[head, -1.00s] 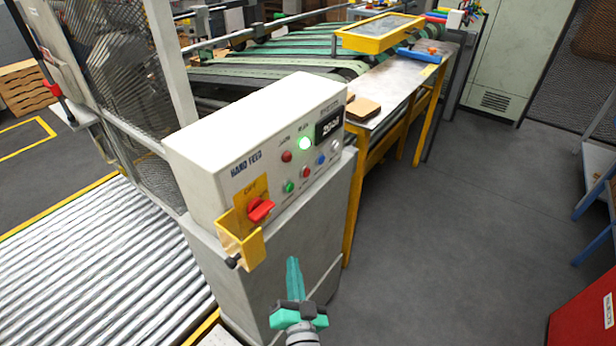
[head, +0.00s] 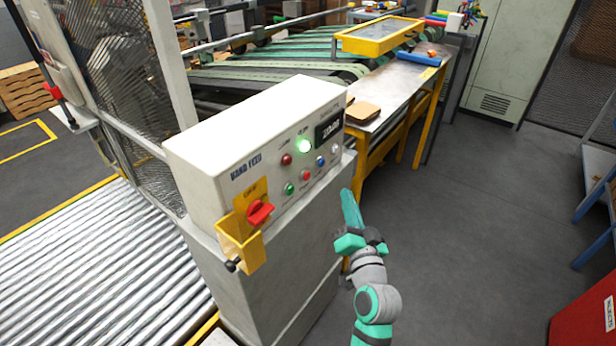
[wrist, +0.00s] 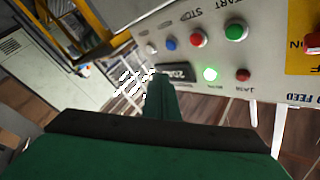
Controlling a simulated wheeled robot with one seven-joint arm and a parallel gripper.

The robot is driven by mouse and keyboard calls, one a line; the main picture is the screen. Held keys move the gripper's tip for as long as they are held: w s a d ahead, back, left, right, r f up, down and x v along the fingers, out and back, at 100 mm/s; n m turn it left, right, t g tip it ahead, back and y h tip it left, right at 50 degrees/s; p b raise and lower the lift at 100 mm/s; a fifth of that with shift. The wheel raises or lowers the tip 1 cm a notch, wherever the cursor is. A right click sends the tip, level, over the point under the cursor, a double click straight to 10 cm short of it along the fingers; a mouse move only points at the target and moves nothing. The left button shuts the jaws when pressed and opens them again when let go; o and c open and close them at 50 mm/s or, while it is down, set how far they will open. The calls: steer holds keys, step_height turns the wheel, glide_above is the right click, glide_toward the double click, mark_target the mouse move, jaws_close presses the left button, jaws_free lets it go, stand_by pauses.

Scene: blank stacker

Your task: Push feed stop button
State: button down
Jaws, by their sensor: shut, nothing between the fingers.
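The hand feed control box (head: 225,135) is white, with a row of buttons on its sloped face. The red stop button (head: 306,175) sits between a green start button (head: 289,188) and a blue button (head: 320,161). In the wrist view the panel appears upside down, with the red button (wrist: 198,38) under the label STOP and the green one (wrist: 236,32) under START. My gripper (head: 347,194) is shut and empty, right of and below the button row in the head view. Its closed fingers (wrist: 160,88) point toward the display side and appear apart from the red button.
A red rotary switch (head: 260,212) on a yellow plate and a yellow bracket (head: 240,245) stick out at the panel's left. A lit green lamp (head: 304,146) and a red lamp (head: 286,159) sit above the buttons. A metal-topped table (head: 405,80) stands behind.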

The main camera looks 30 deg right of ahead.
steer(key=w+a, duration=0.3)
steer(key=w, duration=0.5)
steer(key=shift+a, duration=0.2)
steer(key=shift+w, duration=0.1)
stand_by(2.0)
steer(key=shift+w+a, duration=0.2)
steer(key=shift+w, duration=0.15)
steer(key=shift+w+a, duration=0.15)
steer(key=shift+w, duration=0.3)
stand_by(0.9)
steer(key=shift+s, duration=0.15)
stand_by(0.3)
steer(key=shift+s+d, duration=0.3)
steer(key=shift+s, duration=0.4)
steer(key=shift+s+d, duration=0.35)
steer(key=shift+s, duration=0.4)
steer(key=shift+s+d, duration=0.3)
steer(key=shift+s, duration=0.5)
steer(key=shift+s+d, duration=0.35)
steer(key=shift+s, duration=0.4)
